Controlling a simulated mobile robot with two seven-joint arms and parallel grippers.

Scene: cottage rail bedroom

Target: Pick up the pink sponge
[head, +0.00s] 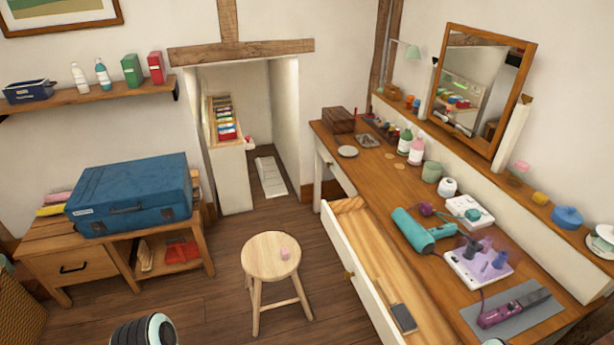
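A small pink block (284,253), which looks like the pink sponge, lies on the round wooden seat of the stool (262,262), right of the seat's middle. Nothing touches or covers it. A rounded dark and pale part of my own body shows at the bottom edge, left of the stool. Neither of my grippers is in view.
A long dressing table (400,187) with an open drawer (350,222) stands right of the stool. A bench (120,262) with a blue suitcase (130,192) stands left. Bare wooden floor (215,300) lies around the stool.

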